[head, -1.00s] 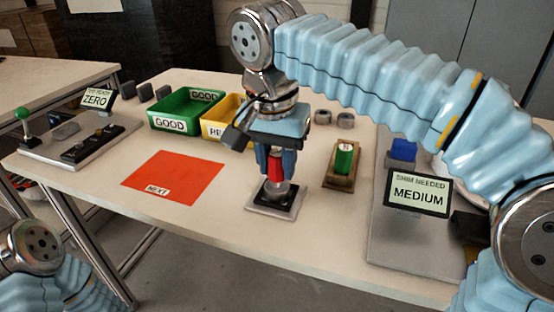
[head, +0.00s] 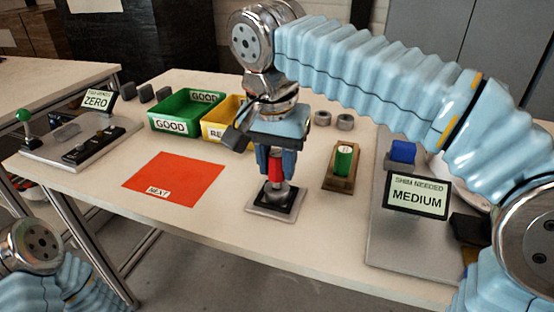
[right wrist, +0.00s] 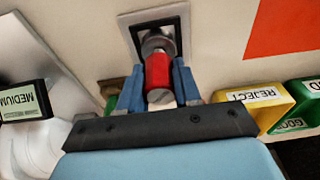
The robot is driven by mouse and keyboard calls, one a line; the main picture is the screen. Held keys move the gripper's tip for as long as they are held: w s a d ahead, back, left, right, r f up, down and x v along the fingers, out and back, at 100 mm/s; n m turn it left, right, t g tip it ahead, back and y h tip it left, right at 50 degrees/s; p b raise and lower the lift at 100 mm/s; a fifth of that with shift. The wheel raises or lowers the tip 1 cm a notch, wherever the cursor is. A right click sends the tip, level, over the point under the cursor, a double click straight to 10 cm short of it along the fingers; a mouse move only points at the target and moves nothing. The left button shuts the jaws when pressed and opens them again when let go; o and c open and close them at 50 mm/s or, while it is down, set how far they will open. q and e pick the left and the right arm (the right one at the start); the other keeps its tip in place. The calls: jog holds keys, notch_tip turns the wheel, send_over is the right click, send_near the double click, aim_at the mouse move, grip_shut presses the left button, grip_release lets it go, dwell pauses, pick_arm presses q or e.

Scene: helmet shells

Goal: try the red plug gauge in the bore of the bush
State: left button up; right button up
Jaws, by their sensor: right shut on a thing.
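The red plug gauge (head: 275,170) is held between the fingers of my right gripper (head: 276,165), which is shut on it. It also shows in the right wrist view (right wrist: 158,72), pointing at the bush. The bush (head: 277,190) is a grey metal ring on a black and pale square base (head: 258,207); it shows in the right wrist view (right wrist: 155,42) too. The plug's lower end is at the top of the bush; I cannot tell how far it is in the bore. My left gripper is out of view; only part of my left arm shows at lower left.
A green gauge (head: 343,160) stands in a brown holder to the right. A screen reading MEDIUM (head: 417,197) stands on a grey plate. Green GOOD (head: 170,126) and yellow REJECT (right wrist: 258,96) bins are behind. The red NEXT mat (head: 175,180) is bare.

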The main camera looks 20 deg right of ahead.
jog(key=shift+f, duration=0.25)
dwell(0.8)
dwell(0.6)
jog(key=shift+r+p, duration=0.95)
jog(key=shift+r, duration=2.05)
